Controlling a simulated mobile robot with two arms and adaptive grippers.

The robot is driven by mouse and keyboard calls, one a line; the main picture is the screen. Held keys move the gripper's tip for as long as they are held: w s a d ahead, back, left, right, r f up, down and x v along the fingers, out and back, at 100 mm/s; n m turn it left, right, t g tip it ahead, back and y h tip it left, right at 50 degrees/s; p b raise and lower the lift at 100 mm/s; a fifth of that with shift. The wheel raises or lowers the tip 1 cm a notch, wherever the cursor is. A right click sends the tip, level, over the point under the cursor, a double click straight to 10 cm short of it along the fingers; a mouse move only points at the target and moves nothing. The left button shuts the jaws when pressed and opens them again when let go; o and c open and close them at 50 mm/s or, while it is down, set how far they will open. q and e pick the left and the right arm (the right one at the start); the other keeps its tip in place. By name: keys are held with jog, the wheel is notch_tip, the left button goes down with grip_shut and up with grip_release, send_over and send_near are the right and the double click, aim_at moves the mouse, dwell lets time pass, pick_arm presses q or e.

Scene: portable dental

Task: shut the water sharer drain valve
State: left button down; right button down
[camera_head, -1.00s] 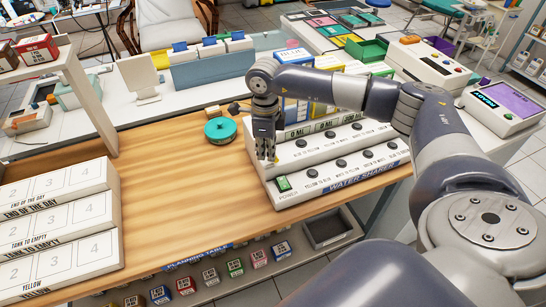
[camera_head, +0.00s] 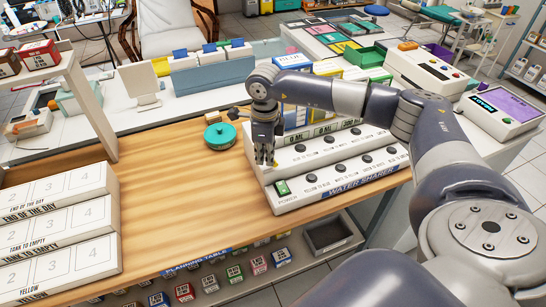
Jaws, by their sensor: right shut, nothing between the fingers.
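Which part is the drain valve is not clear. My left gripper is out of view.
A teal round lidded container (camera_head: 219,135) sits on the table left of my right gripper. White stepped racks (camera_head: 60,225) stand at the left. The middle of the wooden table (camera_head: 180,185) is clear. Small labelled boxes lie on a shelf below the front edge.

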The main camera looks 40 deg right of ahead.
aim_at(266, 172)
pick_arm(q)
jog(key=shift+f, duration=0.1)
pick_arm(e)
jog(key=shift+s+a+f, duration=0.15)
jog(key=shift+s+f, duration=0.1)
jog(key=shift+f, duration=0.2)
jog(key=shift+s+a+f, duration=0.15)
jog(key=shift+s+f, duration=0.05)
jog(key=shift+f, duration=0.2)
jog(key=shift+w+d+f+g, duration=0.15)
jog(key=shift+w+f+g, duration=0.15)
jog(key=shift+w, duration=0.25)
jog(key=shift+w+r, duration=0.1)
jog(key=shift+d+r, duration=0.1)
jog(key=shift+s+r, duration=0.1)
jog(key=shift+s, duration=0.2)
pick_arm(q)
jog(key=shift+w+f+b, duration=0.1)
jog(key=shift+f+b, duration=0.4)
pick_arm(e)
jog(key=shift+w+d+f, duration=0.1)
jog(key=shift+f, duration=0.55)
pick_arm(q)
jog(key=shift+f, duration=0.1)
pick_arm(e)
jog(key=shift+f, duration=0.15)
